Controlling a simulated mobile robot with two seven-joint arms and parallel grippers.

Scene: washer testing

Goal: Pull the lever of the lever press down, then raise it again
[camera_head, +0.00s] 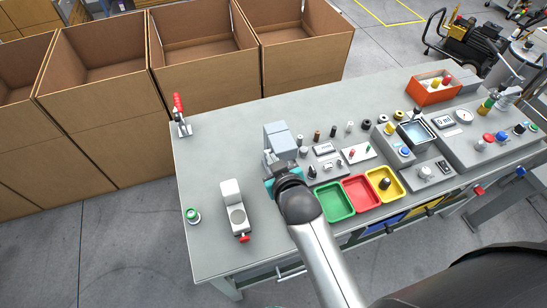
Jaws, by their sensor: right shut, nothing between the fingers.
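The likely lever press (280,138) is a blue-grey block-shaped device standing on the grey workbench (215,160), left of the middle. My right arm reaches in from the bottom. Its gripper (268,160) is at the front left of this device, shut and empty. The gripper and wrist cover the device's lower front. I cannot make out the lever or its angle, nor whether the gripper touches it. My left gripper is not in view.
A red-handled clamp (180,115) stands at the bench's back left. A white device with a red knob (235,210) and a green button (192,215) are at left. Green (335,216), red (347,184) and yellow trays (397,180) lie right of my wrist. Cardboard boxes (205,82) stand behind.

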